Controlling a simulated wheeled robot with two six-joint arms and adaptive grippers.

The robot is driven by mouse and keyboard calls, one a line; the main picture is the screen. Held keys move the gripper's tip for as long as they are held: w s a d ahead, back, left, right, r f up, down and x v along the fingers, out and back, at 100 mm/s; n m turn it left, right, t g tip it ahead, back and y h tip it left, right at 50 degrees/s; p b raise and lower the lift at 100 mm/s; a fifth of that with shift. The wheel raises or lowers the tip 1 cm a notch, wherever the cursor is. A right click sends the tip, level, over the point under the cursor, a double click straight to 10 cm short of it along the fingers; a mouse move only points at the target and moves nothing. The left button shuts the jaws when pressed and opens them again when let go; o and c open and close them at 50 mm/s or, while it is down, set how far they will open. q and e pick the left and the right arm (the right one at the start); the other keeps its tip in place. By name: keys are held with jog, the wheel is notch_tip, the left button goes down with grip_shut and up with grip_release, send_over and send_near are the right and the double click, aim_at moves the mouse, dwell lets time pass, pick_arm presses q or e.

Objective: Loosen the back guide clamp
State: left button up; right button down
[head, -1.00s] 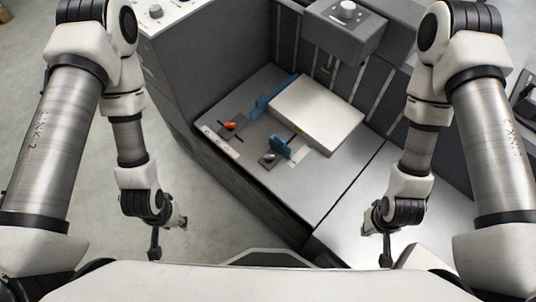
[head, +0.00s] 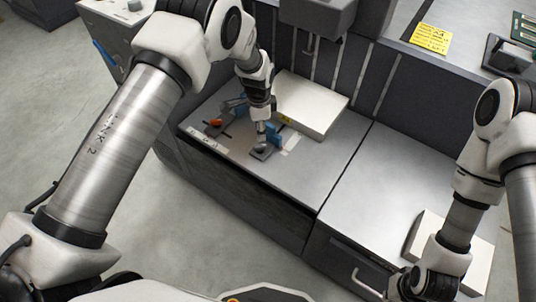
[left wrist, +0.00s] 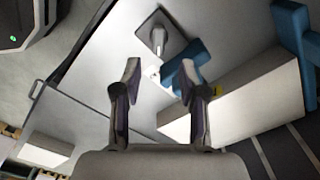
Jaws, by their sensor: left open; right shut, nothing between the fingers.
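Two guide clamps sit on the grey feed table (head: 330,170). One has an orange lever (head: 215,122) at the left. The other has a grey lever (head: 260,149) on a dark plate nearer the front, beside a blue guide (head: 273,134); this lever also shows in the left wrist view (left wrist: 158,38). Another blue guide shows there at the right (left wrist: 293,35). My left gripper (left wrist: 160,72) is open and empty, with the grey lever ahead of its fingertips. Its fingers are hard to make out in the head view.
A white paper stack (head: 312,104) lies behind the front guide, close to my left wrist. A grey housing (head: 318,14) overhangs behind it. Another white stack (head: 482,262) is beside my right arm. A drawer handle (head: 368,283) projects at the front.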

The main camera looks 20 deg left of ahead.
aim_at(260, 145)
pick_arm(q)
notch_tip(260, 145, down, 7)
jog(key=shift+f+b, duration=0.15)
jog(key=shift+b, duration=0.15)
jog(key=shift+s, duration=0.1)
grip_shut()
